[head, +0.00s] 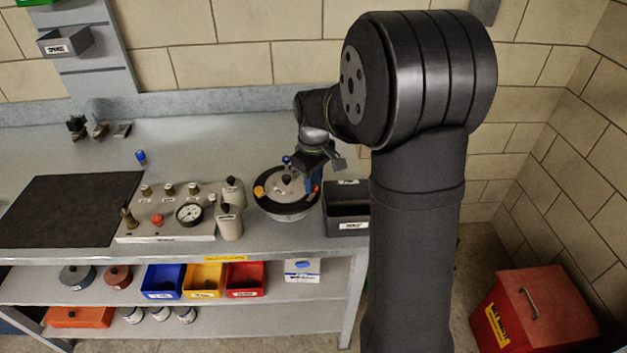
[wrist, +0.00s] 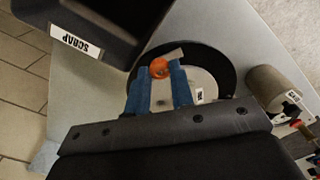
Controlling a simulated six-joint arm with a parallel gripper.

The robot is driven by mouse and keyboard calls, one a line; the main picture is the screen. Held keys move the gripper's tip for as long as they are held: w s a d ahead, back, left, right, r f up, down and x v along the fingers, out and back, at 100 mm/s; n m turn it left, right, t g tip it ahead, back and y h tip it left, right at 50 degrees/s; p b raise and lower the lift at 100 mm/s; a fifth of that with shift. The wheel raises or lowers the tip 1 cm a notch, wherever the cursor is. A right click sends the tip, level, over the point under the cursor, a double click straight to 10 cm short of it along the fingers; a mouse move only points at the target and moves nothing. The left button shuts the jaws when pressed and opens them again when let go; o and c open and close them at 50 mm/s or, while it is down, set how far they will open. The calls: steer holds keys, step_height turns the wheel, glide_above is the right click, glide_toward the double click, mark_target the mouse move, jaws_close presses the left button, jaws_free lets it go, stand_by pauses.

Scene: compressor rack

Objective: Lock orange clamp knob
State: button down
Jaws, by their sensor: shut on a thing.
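The orange clamp knob (wrist: 159,68) sits near the rim of the round pot lid in the wrist view. My gripper (wrist: 158,72) has two blue fingers shut on the knob, one on each side. A short grey piece lies beside the knob. In the head view the orange knob (head: 316,188) shows as a small spot at the lid's right edge, beside my blue fingers (head: 313,184). The round pot (head: 290,207) has a black rim and a light lid. A yellow knob (head: 259,191) and a blue knob (head: 287,160) sit around the rim.
A dark bin labelled SCRAP (wrist: 75,42) stands close beside the pot; it also shows in the head view (head: 347,210). Grey canisters (head: 229,222) and a gauge panel (head: 165,222) stand left of the pot. A black mat (head: 65,210) lies farther left.

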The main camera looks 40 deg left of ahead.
steer(key=m, duration=0.8)
steer(key=shift+m, duration=0.3)
steer(key=m, duration=0.9)
stand_by(0.4)
steer(key=c, duration=1.3)
jaws_free()
steer(key=shift+o, duration=0.2)
